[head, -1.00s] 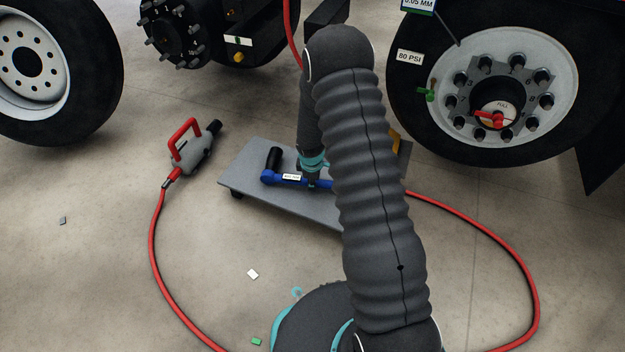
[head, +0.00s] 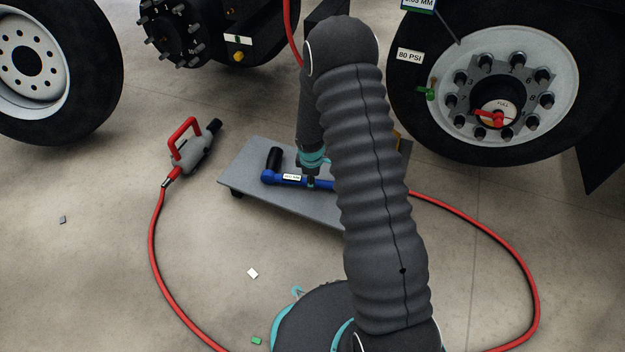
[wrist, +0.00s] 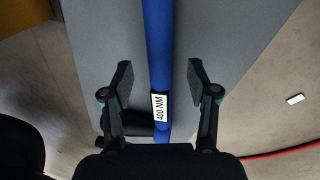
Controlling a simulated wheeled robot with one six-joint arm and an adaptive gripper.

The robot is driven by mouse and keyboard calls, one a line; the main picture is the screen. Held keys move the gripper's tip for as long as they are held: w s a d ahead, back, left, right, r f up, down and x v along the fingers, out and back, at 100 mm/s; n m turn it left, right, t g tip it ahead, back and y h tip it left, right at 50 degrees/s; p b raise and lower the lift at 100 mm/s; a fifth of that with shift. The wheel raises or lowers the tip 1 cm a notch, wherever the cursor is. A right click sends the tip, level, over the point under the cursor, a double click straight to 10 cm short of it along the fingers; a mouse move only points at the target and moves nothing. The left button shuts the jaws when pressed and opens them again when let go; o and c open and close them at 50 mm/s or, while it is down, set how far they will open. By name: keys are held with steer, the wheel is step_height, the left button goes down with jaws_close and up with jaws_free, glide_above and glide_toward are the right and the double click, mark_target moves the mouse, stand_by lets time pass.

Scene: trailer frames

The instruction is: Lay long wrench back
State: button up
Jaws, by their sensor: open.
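The long blue wrench (head: 268,177) lies on the low grey trolley (head: 240,190) in the head view, its black end at the left and a white label near it. My arm hides its right part. In the wrist view the blue bar of the wrench (wrist: 158,50) runs between my fingers, with the label reading 400 NM. My gripper (wrist: 157,80) is open, one finger on each side of the bar, with gaps showing on both sides. In the head view my gripper (head: 311,184) is right at the wrench, low over the trolley.
A grey tool with a red handle (head: 184,138) stands on the floor left of the trolley. Its red hose (head: 152,240) loops around in front. A mounted wheel (head: 440,60) is at the right, a loose wheel (head: 70,100) at the left. Small scraps lie on the floor.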

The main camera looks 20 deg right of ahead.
steer(key=v, duration=0.9)
steer(key=shift+r, duration=0.3)
steer(key=s+r+m+g, duration=0.3)
steer(key=s+m, duration=0.3)
steer(key=s, duration=0.3)
steer(key=s+r+m+t+p, duration=0.2)
steer(key=s+r, duration=0.5)
steer(key=r, duration=0.6)
steer(key=s+a+r+m+t+p, duration=0.1)
steer(key=s+r+p, duration=0.4)
steer(key=r, duration=0.7)
steer(key=s+r+m+t+y+p, duration=0.1)
steer(key=s+r+m+t+p, duration=0.2)
steer(key=s+r, duration=0.6)
step_height(320, 180, up, 5)
steer(key=shift+s+a+f+m, duration=0.15)
steer(key=shift+s+a+m, duration=0.15)
steer(key=shift+m, duration=0.3)
